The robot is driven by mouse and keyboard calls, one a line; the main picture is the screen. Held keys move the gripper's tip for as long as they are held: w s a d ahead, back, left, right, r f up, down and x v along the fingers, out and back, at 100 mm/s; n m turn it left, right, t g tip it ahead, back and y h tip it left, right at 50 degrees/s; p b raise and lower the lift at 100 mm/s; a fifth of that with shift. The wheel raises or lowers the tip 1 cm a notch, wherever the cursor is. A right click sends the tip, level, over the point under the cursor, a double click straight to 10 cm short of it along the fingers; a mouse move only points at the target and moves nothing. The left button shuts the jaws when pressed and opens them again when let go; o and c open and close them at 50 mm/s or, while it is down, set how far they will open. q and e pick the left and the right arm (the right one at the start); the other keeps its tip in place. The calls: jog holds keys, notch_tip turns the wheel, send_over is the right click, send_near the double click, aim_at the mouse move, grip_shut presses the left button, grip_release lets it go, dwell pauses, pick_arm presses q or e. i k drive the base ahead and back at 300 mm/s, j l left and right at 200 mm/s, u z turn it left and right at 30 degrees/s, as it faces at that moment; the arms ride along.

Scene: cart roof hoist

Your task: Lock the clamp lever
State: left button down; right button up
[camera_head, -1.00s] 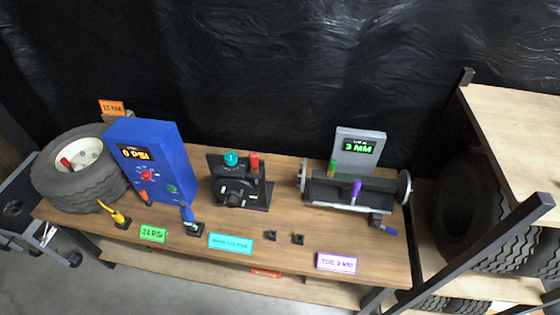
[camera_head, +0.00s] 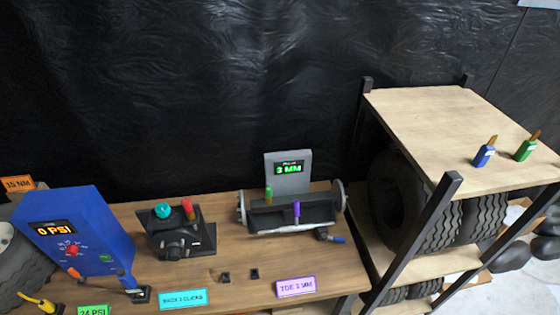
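The toe fixture (camera_head: 262,222) stands on the right part of the wooden bench, with round discs at both ends. It carries a green handle (camera_head: 268,194) and an upright purple handle (camera_head: 296,211). A blue-tipped lever (camera_head: 332,239) sticks out low at its right front. A black fixture (camera_head: 180,238) to its left has a teal knob (camera_head: 162,210) and an upright red handle (camera_head: 188,208). No label shows which of these is the clamp lever. Neither of my grippers is in view.
The grey display (camera_head: 289,169) reads 3 MM. A blue box (camera_head: 75,237) reads 0 PSI. Two small black blocks (camera_head: 224,277) (camera_head: 255,273) and a purple-edged TOE 3 MM sign (camera_head: 296,287) lie in front. A tyre shelf (camera_head: 440,130) with two bottles stands at right.

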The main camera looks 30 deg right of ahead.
aim_at(324, 236)
jog(key=z, duration=1.55)
jog(key=i+j+u, duration=0.15)
jog(key=u, duration=0.3)
jog(key=k+j, duration=0.1)
jog(key=j, duration=0.2)
jog(key=k+j+u, duration=0.1)
jog(key=j, duration=0.55)
jog(key=i+l, duration=0.15)
jog(key=l, duration=0.2)
jog(key=i+l+u, duration=0.1)
jog(key=l, duration=0.2)
jog(key=i+l, duration=0.1)
jog(key=l, duration=0.25)
